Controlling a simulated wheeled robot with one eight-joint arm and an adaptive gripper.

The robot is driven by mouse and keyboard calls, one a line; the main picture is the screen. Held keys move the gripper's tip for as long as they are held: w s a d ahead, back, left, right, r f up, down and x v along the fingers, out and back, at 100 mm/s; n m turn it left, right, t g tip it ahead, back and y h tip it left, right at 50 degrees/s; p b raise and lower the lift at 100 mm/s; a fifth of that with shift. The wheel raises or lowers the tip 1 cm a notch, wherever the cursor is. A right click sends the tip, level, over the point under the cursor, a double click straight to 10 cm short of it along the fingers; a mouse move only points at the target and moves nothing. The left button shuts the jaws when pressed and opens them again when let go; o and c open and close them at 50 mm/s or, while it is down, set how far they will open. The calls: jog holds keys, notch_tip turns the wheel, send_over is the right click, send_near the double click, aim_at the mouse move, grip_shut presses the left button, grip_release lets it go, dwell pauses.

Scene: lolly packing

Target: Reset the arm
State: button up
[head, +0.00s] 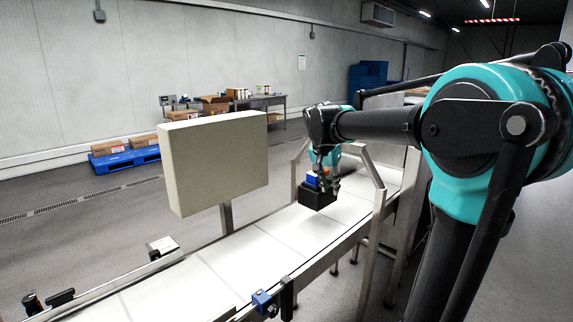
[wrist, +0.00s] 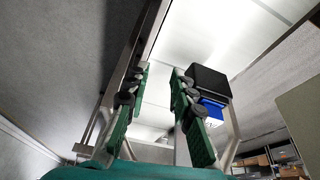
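My gripper (head: 328,170) hangs from the arm over the conveyor belt (head: 248,253). In the wrist view, the two green fingers of my gripper (wrist: 161,72) stand apart with only the white belt (wrist: 205,35) showing between them. A black box-like thing (head: 318,198) with a blue part (head: 312,180) shows right by the gripper in the head view. In the wrist view the black thing (wrist: 208,82) and the blue part (wrist: 212,109) are beside the right finger, outside the gap. I cannot tell whether they touch it.
A large beige panel (head: 214,165) on a post stands beside the belt. Metal frame posts (head: 374,180) rise by the gripper. A blue sensor block (head: 264,302) sits on the near rail. Blue pallets with cartons (head: 110,148) lie far back. The near belt is clear.

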jog(key=s+d+f+n+y, duration=0.1)
jog(key=s+d+f+n, duration=0.1)
jog(key=s+f, duration=1)
jog(key=s+d+f+n+t+y, duration=0.1)
jog(key=s+d+f+n, duration=0.2)
jog(key=s+f, duration=0.9)
jog(key=shift+s+f+n, duration=0.15)
jog(key=shift+s+n, duration=0.15)
jog(key=shift+n, duration=0.7)
jog(key=shift+d, duration=0.1)
